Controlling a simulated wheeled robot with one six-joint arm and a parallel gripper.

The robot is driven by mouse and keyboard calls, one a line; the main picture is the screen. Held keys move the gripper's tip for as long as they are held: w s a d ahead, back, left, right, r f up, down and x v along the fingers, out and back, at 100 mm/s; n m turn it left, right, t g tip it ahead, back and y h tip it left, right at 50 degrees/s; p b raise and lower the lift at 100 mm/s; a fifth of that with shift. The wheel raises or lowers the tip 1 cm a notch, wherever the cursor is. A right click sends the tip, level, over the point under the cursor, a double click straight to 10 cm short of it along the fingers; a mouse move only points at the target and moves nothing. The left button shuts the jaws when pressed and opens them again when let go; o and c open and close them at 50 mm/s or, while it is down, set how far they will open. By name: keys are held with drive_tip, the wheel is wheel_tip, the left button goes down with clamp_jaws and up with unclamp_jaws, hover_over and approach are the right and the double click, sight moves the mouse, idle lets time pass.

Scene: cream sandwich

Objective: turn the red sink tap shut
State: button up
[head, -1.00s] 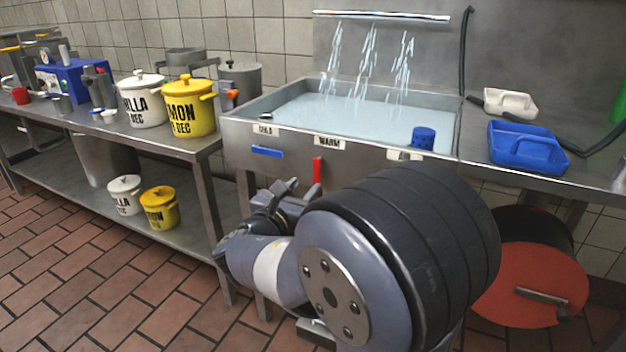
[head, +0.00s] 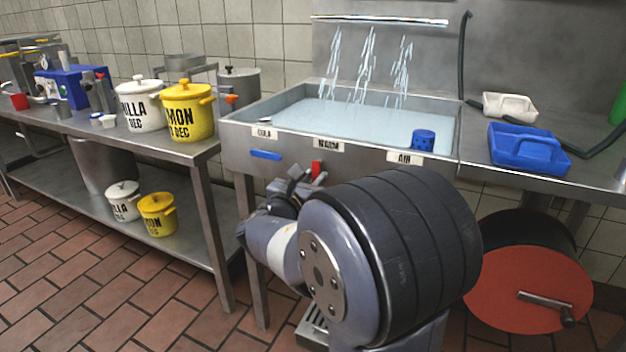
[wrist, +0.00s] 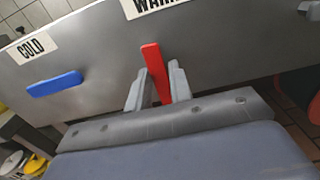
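The red sink tap (head: 316,168) hangs straight down under the WARM label on the sink front; my arm hides its lower part in the head view. In the wrist view the red tap (wrist: 154,66) stands between the two fingers of my gripper (wrist: 158,86), its upper part rising past the fingertips. The fingers are apart, one on each side, with a narrow gap showing beside the handle; I see no clear grip. Water streams (head: 366,65) fall from the bar into the sink (head: 290,150).
A blue tap (head: 265,155) lies level under the COLD label, left of the red one. The table at left bears white and yellow pots (head: 188,112). A red-faced drum (head: 520,285) stands below right.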

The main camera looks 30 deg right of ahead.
clamp_jaws()
